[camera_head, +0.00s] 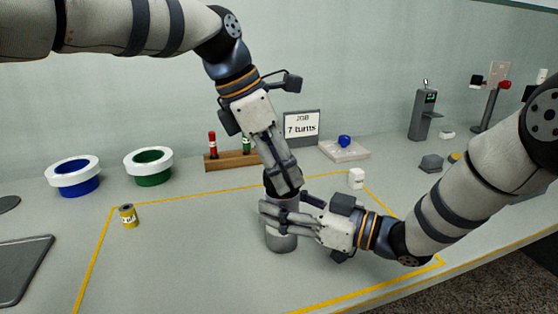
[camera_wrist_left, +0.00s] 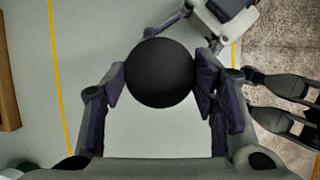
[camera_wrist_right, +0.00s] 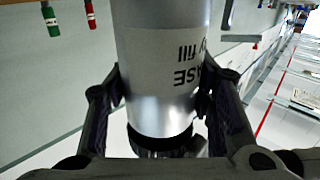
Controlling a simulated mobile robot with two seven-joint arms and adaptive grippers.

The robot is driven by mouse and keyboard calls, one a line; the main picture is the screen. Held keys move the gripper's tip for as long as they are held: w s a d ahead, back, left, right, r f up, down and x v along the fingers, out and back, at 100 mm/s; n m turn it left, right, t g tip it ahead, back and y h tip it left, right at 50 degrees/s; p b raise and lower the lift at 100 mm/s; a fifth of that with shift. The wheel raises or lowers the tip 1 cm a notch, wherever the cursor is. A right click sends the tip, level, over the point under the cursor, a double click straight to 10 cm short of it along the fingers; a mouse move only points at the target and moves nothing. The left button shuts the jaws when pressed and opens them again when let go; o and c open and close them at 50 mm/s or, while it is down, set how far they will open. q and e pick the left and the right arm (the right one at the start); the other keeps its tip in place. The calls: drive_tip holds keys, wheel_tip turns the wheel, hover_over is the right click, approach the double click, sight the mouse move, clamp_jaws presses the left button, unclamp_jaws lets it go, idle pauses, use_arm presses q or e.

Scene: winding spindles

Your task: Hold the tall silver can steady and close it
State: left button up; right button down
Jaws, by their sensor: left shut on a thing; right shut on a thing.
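The tall silver can (camera_head: 282,242) stands upright on the table, inside the yellow outline. It fills the middle of the right wrist view (camera_wrist_right: 165,75), with a printed label upside down there. My right gripper (camera_head: 280,217) is shut around the can's side. The round black lid (camera_wrist_left: 161,73) is between the fingers of my left gripper (camera_wrist_left: 160,80), which is shut on it from above. The lid is at the can's top; the fingers hide most of the join in the head view, so I cannot tell how tightly it sits.
A small yellow can (camera_head: 128,216) stands at the left of the outline. Blue (camera_head: 74,178) and green (camera_head: 148,168) white-rimmed bins, a wooden rack (camera_head: 225,161) and a "7 turns" sign (camera_head: 301,127) stand behind. A white cube (camera_head: 356,179) is right of the can.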

use_arm(q)
drive_tip(key=shift+f, duration=0.6)
idle(0.3)
drive_tip(key=m+g, duration=0.1)
drive_tip(key=m, duration=0.1)
drive_tip(key=m+g, duration=0.1)
drive_tip(key=m, duration=0.1)
drive_tip(key=shift+w+m, duration=0.35)
drive_tip(key=shift+m, duration=0.05)
drive_tip(key=shift+s+m+g, duration=0.15)
drive_tip(key=shift+m+g, duration=0.15)
drive_tip(key=shift+m, duration=0.6)
drive_tip(key=o, duration=1.4)
use_arm(e)
drive_tip(key=c, duration=0.7)
unclamp_jaws()
